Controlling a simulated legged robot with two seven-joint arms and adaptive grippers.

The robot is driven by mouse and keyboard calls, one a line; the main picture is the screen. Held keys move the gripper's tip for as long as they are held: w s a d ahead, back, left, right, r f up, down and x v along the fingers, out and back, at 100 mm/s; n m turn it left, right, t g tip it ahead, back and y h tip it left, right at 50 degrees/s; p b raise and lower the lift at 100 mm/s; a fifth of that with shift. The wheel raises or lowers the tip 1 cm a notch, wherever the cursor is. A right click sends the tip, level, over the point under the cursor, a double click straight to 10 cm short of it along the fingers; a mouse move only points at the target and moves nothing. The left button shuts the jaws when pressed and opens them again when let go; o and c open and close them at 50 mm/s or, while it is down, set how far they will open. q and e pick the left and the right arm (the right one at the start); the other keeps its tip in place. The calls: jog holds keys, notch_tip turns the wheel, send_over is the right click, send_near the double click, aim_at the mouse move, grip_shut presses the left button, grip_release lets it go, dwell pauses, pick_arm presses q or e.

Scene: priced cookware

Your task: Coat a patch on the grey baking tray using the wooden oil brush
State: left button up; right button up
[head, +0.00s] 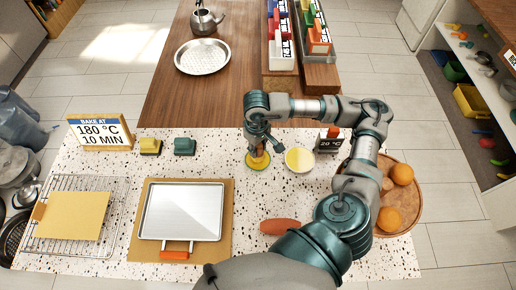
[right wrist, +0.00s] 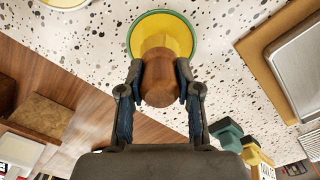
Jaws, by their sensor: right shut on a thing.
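The grey baking tray (head: 183,211) lies flat on a tan board on the speckled counter, left of centre in the head view. It is partly visible at the right wrist view's upper right corner (right wrist: 305,60). My right gripper (head: 262,148) is shut on the wooden oil brush, whose brown handle (right wrist: 158,78) is between the fingers in the right wrist view. The brush is over a yellow dish with a green rim (head: 258,161); I cannot tell whether its tip, hidden by the handle, touches the dish. My left gripper is not in view.
A pale yellow bowl (head: 299,159) and a timer reading 20 °C (head: 329,141) are right of the dish. A wooden fruit bowl (head: 409,213) stands at right. Yellow (head: 150,147) and green (head: 185,147) blocks sit behind the tray. A wire rack (head: 115,205) is at left.

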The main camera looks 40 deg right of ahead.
jog(key=shift+r+p, duration=1.05)
jog(key=shift+r, duration=1.5)
jog(key=shift+w+a+f, duration=0.1)
